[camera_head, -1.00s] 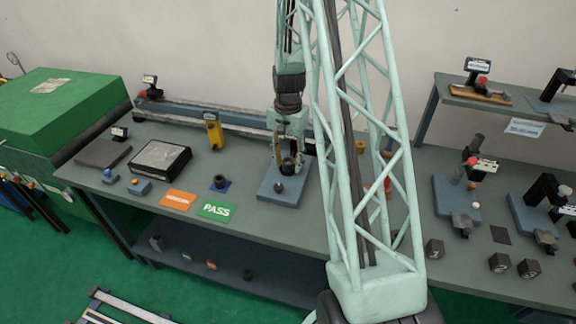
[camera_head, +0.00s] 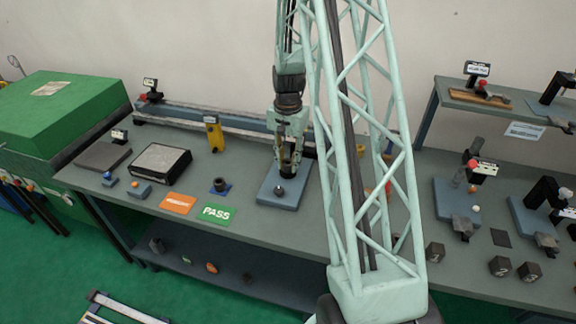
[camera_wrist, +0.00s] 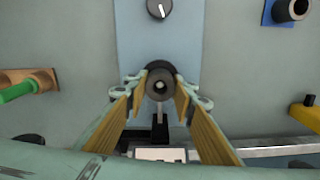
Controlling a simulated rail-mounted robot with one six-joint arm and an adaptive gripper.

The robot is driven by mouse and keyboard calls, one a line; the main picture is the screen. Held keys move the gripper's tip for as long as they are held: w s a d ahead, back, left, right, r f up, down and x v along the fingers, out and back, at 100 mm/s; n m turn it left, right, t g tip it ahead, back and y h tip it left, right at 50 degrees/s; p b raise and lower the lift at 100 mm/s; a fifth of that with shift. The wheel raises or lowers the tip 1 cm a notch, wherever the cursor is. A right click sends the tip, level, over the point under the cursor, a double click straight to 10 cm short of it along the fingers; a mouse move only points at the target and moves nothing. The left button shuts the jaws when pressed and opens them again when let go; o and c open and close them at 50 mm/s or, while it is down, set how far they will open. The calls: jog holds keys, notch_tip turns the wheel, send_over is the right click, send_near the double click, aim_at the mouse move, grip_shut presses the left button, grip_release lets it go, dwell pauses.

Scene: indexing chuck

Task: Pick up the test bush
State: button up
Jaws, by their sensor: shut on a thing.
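My gripper (camera_head: 288,168) is low over the blue-grey fixture plate (camera_head: 272,196) with the round knob (camera_head: 279,190). In the wrist view my gripper's yellow-faced fingers (camera_wrist: 160,90) are shut on a dark round bush (camera_wrist: 160,81) with a hole in its middle, which looks like the test bush. The fingers press on it from both sides. It is mostly hidden behind the fingers in the head view. I cannot tell whether it touches the fixture. Another dark bush (camera_head: 220,185) stands on a small blue square, left of the plate.
A green PASS card (camera_head: 216,212) and an orange card (camera_head: 177,203) lie at the bench's front left. A yellow instrument (camera_head: 214,134) stands behind the blue square. A long rail (camera_head: 240,122) runs along the back. Numbered dark blocks (camera_head: 500,266) stand at the right.

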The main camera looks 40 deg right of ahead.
jog(key=shift+r, duration=1.3)
jog(key=s+a, duration=0.3)
jog(key=s, duration=0.4)
jog(key=s+a+r+b, duration=0.1)
jog(key=s+a, duration=0.3)
jog(key=s, duration=0.3)
jog(key=shift+s+a+r, duration=0.15)
jog(key=shift+a, duration=0.05)
